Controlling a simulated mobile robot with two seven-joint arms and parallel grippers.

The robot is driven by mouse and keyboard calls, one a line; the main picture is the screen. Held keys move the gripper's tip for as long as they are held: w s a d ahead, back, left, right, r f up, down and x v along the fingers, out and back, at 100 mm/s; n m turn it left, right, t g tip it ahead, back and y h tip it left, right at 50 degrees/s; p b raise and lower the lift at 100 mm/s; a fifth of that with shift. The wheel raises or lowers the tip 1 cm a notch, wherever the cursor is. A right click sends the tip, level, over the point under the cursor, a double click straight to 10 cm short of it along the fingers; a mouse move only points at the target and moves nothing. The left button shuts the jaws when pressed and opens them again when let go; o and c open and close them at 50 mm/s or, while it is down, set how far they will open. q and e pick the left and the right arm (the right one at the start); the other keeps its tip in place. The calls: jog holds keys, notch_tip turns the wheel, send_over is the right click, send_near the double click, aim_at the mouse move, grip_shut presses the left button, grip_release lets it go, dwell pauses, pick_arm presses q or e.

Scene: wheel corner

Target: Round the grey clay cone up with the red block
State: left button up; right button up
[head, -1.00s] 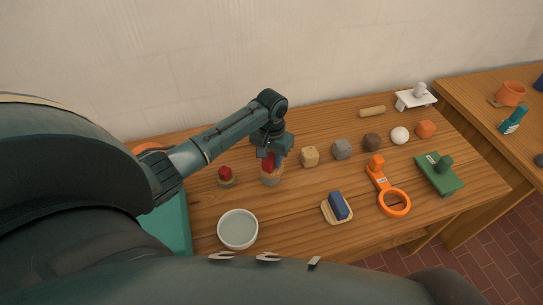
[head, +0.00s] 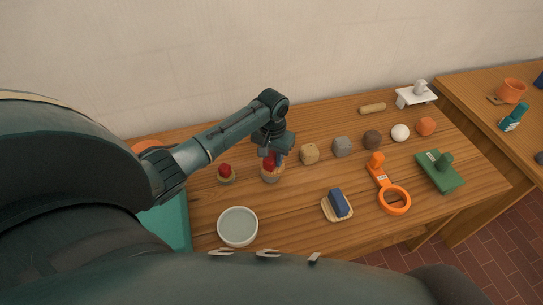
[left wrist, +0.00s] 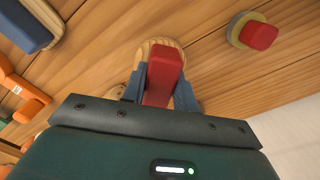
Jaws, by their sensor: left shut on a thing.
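My left gripper (head: 270,158) is shut on a red block (head: 268,164) at the left-middle of the table. In the left wrist view the red block (left wrist: 164,74) stands between the two blue-grey fingers (left wrist: 160,85). A round pale wooden base (left wrist: 165,44) shows just beneath it; I cannot tell whether the block is clear of it. The grey clay lump (head: 343,147) lies to the right of the gripper, apart from it, rough and faceted rather than a clear cone. My right gripper is not in view.
A second red-topped piece (head: 226,174) stands left of the gripper. Tan (head: 309,154), brown (head: 373,140), white (head: 400,133) and orange (head: 425,126) lumps flank the grey one. A bowl (head: 238,227), blue block on a tray (head: 338,204) and orange ring tool (head: 393,201) lie nearer.

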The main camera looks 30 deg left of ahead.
pick_arm(q)
jog(key=shift+w+r, duration=0.1)
jog(key=shift+w, duration=0.35)
jog(key=shift+w+a, duration=0.35)
jog(key=shift+a, duration=0.05)
jog(key=shift+s+a+p, duration=0.3)
jog(key=shift+a+p, duration=0.05)
jog(key=shift+a, duration=0.25)
jog(key=shift+s+a+p, duration=0.1)
jog(key=shift+s+p, duration=0.5)
jog(key=shift+p, duration=0.2)
